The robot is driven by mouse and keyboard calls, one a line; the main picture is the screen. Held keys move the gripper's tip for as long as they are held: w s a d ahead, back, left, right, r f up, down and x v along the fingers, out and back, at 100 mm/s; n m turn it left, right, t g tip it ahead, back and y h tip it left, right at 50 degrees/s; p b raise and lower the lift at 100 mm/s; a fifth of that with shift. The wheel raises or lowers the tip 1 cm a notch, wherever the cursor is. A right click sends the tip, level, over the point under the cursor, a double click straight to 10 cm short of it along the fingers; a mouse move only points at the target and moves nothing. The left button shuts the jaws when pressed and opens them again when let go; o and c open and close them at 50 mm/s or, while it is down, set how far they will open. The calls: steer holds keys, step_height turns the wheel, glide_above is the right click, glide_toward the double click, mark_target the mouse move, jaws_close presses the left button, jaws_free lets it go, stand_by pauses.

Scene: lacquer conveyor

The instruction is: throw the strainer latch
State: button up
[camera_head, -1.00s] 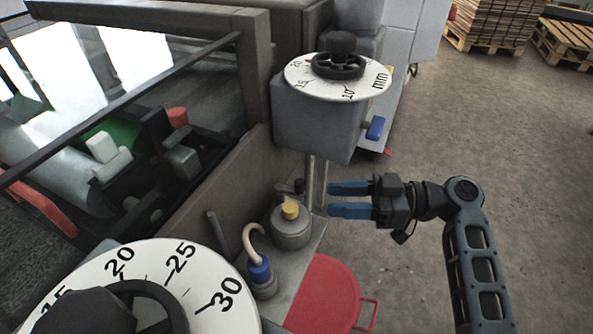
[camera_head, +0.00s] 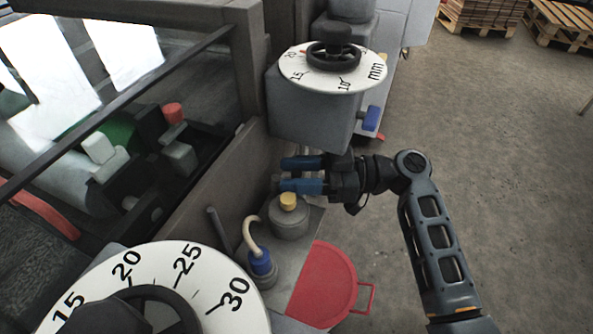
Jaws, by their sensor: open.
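A grey round pot (camera_head: 290,223) with a yellow knob (camera_head: 288,201) on top stands on the ledge below the grey dial box; it looks like the strainer. A small dark part, perhaps its latch, sits behind the pot, mostly hidden by my fingers now. My gripper (camera_head: 284,174) is open, with its blue fingers pointing left. In the picture the fingers lie just above the yellow knob, in front of the dial box's post. I cannot tell whether they touch anything.
A blue-collared hook (camera_head: 260,262) stands left of the pot. A red round lid (camera_head: 325,285) lies in front. A large dial (camera_head: 228,312) fills the lower left.

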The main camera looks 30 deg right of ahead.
jaws_close()
steer(key=shift+s+a+f+m+t+h+b, duration=0.1)
steer(key=shift+s+a+m+t+h+b, duration=0.05)
steer(key=shift+m+t+h+b, duration=0.35)
steer(key=shift+s+a+f+m+t+h+b, duration=0.1)
steer(key=shift+a+m+t+h+b, duration=0.15)
steer(key=shift+t, duration=0.35)
steer(key=shift+r+m+t+h+b, duration=0.15)
steer(key=shift+m+t+h+b, duration=0.15)
steer(key=shift+m+t+h, duration=0.45)
jaws_free()
steer(key=shift+s, duration=0.1)
steer(key=shift+y, duration=0.3)
